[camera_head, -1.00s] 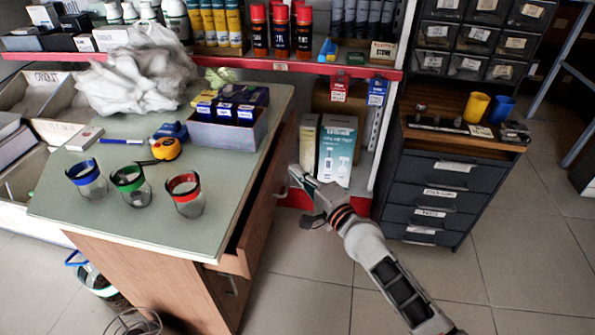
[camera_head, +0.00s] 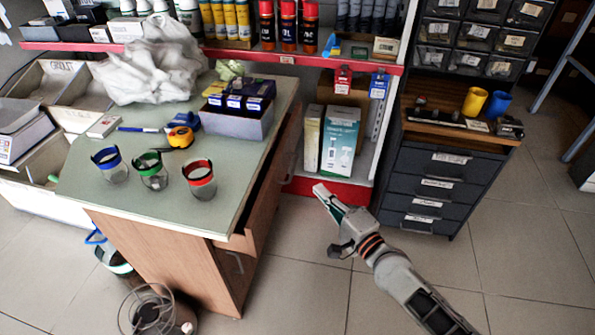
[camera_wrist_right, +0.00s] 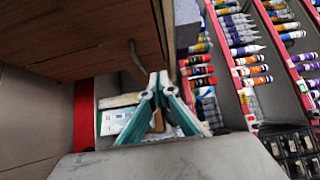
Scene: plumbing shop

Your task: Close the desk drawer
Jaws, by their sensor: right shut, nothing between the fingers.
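The wooden desk (camera_head: 170,215) with a green top stands left of centre in the head view. Its top drawer (camera_head: 262,222) sticks out a little on the right side, with a dark gap behind its front. In the right wrist view a wooden front (camera_wrist_right: 85,30) with a metal handle (camera_wrist_right: 138,56) fills the upper left; I cannot tell which drawer it is. My right gripper (camera_head: 320,190) is to the right of the drawer, apart from it in the head view. In the wrist view its fingertips (camera_wrist_right: 158,78) meet, with nothing between them. My left gripper is not in view.
Three coloured-rim jars (camera_head: 152,175), a tape measure (camera_head: 181,137) and a box (camera_head: 238,120) stand on the desk. A red-edged shelf (camera_head: 330,190) is behind my right gripper. A dark drawer cabinet (camera_head: 430,190) stands at right. The floor between desk and cabinet is clear.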

